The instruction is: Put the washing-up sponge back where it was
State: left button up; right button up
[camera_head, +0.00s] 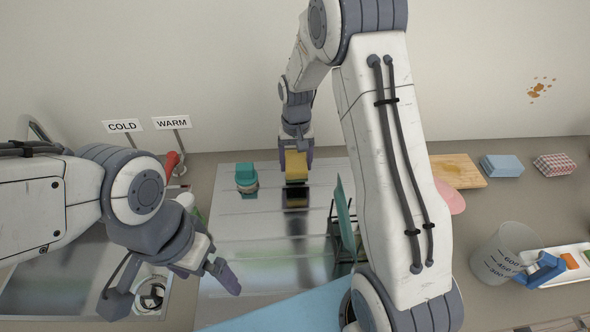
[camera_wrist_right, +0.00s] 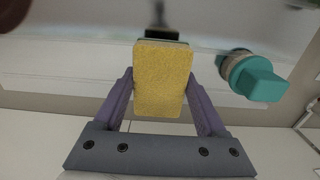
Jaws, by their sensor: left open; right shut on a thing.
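The yellow sponge (camera_head: 296,167) is at the back of the shiny metal draining surface (camera_head: 235,222). My right gripper (camera_head: 296,158) is shut on it from behind; the right wrist view shows its yellow face (camera_wrist_right: 163,82) between the two purple fingers (camera_wrist_right: 163,105). A dark strip shows along the sponge's far edge in that view. I cannot tell whether the sponge touches the surface. My left gripper (camera_head: 172,291) is open and empty at the lower left, near the sink.
A teal-capped container (camera_head: 246,178) stands just left of the sponge, also in the right wrist view (camera_wrist_right: 262,82). COLD (camera_head: 123,126) and WARM (camera_head: 172,122) signs are at the back left. A measuring jug (camera_head: 502,254) stands far right.

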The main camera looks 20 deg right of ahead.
aim_at(296, 161)
notch_tip(296, 161, down, 3)
jog(key=shift+f, duration=0.1)
jog(key=shift+f, duration=0.2)
jog(key=o, duration=1.2)
jog(key=shift+o, duration=0.2)
jog(key=shift+r, duration=0.3)
notch_tip(296, 161, up, 10)
jog(key=shift+r+b, duration=0.2)
jog(key=shift+b, duration=0.55)
jog(key=shift+r, duration=0.7)
jog(key=shift+f, duration=0.1)
